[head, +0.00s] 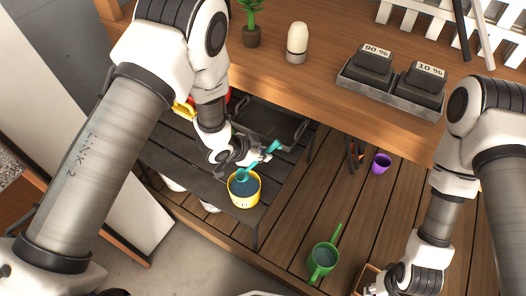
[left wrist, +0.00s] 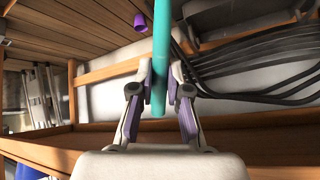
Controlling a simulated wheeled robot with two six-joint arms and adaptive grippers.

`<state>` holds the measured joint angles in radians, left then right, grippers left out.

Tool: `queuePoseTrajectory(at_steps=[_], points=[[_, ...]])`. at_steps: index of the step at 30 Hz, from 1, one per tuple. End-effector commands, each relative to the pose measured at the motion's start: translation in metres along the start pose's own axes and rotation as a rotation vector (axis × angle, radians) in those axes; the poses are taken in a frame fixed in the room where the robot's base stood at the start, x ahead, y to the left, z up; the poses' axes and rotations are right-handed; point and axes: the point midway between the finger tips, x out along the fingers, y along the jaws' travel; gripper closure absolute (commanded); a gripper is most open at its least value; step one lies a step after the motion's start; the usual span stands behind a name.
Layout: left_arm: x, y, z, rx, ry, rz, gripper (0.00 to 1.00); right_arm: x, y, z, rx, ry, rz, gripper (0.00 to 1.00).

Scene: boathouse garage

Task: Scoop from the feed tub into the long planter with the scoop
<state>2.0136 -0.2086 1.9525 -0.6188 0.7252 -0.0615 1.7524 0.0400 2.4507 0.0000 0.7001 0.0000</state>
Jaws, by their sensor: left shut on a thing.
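The teal scoop (head: 256,165) slants from the yellow tub up to the right. My left gripper (head: 246,157) is shut on its handle, just above and behind the tub. In the left wrist view the teal handle (left wrist: 161,62) passes between both fingers. The yellow tub (head: 245,202), likely the feed tub, holds dark blue-grey material. The scoop's lower end is at the tub's mouth; I cannot tell how deep it reaches. A long dark grey trough (head: 291,130), likely the planter, lies behind the gripper, partly hidden by my arm. My right gripper (head: 372,289) is at the bottom edge, its fingers unclear.
The tub stands on a dark slatted bench (head: 210,187). A green watering can (head: 323,258) and a purple cup (head: 381,163) stand on the wooden deck to the right. A wooden shelf (head: 310,85) behind holds a plant, a white-topped jar and a tray of labelled weights.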

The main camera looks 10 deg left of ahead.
Motion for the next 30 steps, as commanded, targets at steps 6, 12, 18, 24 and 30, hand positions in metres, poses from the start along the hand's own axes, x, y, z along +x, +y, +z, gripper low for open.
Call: queuePoseTrajectory(at_steps=[6, 12, 18, 24, 30], points=[[0.028, 0.006, 0.032, -0.003, -0.002, 0.000, 1.00, 0.031, 0.000, 0.001, 0.000, -0.002, 0.000, 0.60], [0.049, 0.010, 0.058, -0.003, -0.003, 0.001, 1.00, 0.053, 0.000, 0.001, 0.000, -0.002, 0.000, 0.60], [0.042, 0.008, 0.054, -0.001, -0.001, -0.001, 1.00, 0.041, 0.000, 0.002, 0.000, -0.004, 0.000, 0.60], [0.018, 0.004, 0.031, 0.000, -0.002, 0.000, 1.00, 0.010, 0.000, 0.001, 0.000, -0.001, 0.000, 0.60], [0.005, 0.002, 0.007, 0.017, -0.053, 0.001, 1.00, -0.021, 0.000, 0.001, 0.000, -0.002, 0.000, 0.60]])
